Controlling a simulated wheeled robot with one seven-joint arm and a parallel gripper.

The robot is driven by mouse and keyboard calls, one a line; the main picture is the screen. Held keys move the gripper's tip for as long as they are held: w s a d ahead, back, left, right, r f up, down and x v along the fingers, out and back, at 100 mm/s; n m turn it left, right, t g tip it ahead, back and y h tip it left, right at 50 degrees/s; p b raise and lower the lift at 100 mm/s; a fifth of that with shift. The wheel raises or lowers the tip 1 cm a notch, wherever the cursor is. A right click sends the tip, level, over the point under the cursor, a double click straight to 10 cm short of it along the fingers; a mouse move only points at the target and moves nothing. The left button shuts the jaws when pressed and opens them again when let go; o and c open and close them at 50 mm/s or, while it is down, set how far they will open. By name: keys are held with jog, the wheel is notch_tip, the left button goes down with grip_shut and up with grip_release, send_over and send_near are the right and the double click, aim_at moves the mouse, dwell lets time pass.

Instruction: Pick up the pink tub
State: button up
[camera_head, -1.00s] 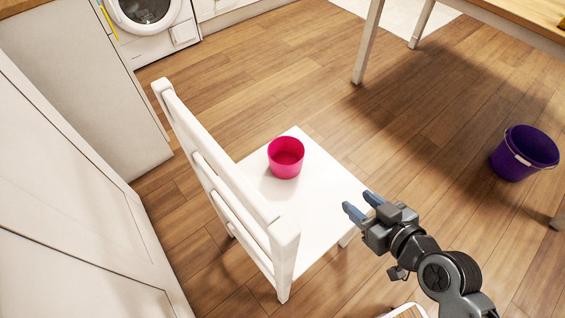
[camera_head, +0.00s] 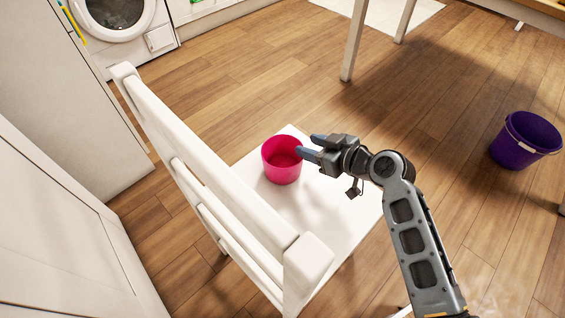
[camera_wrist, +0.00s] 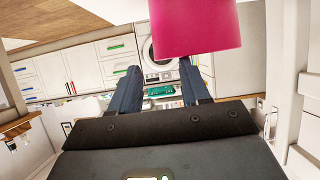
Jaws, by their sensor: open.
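The pink tub (camera_head: 281,163) stands upright on the seat of a white chair (camera_head: 318,211), its open top facing up. My gripper (camera_head: 308,146) is open, with its fingers pointing left at the tub's right side in the head view. One fingertip overlaps the tub's right rim in that view; I cannot tell whether it touches. In the wrist view the tub (camera_wrist: 195,28) fills the top centre, beyond and above my two spread fingers (camera_wrist: 157,88).
The chair's slatted back (camera_head: 205,170) rises to the left of the tub. A purple bucket (camera_head: 525,142) stands on the wooden floor at the right. A table leg (camera_head: 352,42) is at the back. A washing machine (camera_head: 118,22) is at the upper left.

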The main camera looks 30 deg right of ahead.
aim_at(290, 140)
jog(key=b+x, duration=0.1)
jog(key=x, duration=0.5)
grip_shut()
dwell(0.4)
